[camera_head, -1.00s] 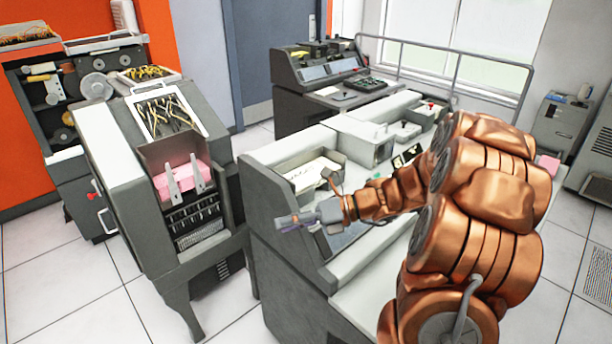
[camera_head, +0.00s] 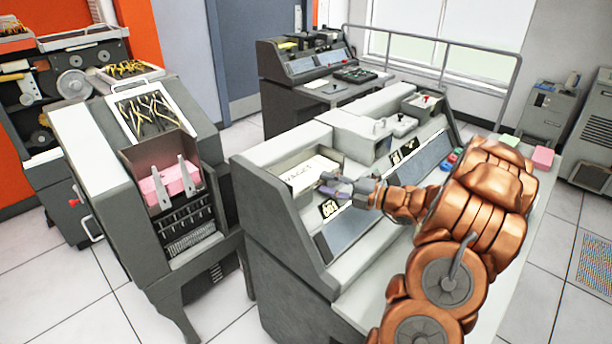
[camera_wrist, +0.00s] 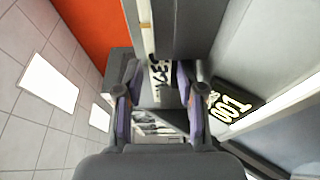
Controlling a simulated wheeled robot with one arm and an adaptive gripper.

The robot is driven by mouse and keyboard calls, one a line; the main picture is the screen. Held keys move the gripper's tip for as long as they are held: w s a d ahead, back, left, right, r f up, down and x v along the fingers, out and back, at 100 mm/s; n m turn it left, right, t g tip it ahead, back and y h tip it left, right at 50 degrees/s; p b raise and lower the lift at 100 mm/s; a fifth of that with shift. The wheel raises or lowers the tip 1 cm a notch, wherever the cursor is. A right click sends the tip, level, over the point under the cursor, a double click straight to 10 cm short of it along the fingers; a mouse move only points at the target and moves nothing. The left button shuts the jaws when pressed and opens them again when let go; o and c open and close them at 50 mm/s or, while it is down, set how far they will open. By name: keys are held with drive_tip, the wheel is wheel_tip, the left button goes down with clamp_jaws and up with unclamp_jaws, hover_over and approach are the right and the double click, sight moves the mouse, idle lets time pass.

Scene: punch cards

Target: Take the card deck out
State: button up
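A cream card deck with dark lettering (camera_head: 308,173) lies in the recess at the left end of the long grey console (camera_head: 262,207). My gripper (camera_head: 328,185) is at the recess's right front edge, close to the deck's right end. In the wrist view the two purple-padded fingers (camera_wrist: 158,98) stand apart with a gap between them. The lettered deck edge (camera_wrist: 160,72) shows in that gap, beyond the fingertips; I cannot tell whether they touch it. Another deck, pink (camera_head: 172,182), stands in the card machine at left (camera_head: 90,160).
A raised housing (camera_head: 368,137) stands on the console right of the recess. A pink block (camera_head: 542,157) and a green one (camera_head: 509,141) sit at the console's far right. Open floor lies at front left.

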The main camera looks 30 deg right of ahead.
sight(320, 182)
drive_tip(key=x, duration=0.5)
clamp_jaws()
idle(0.3)
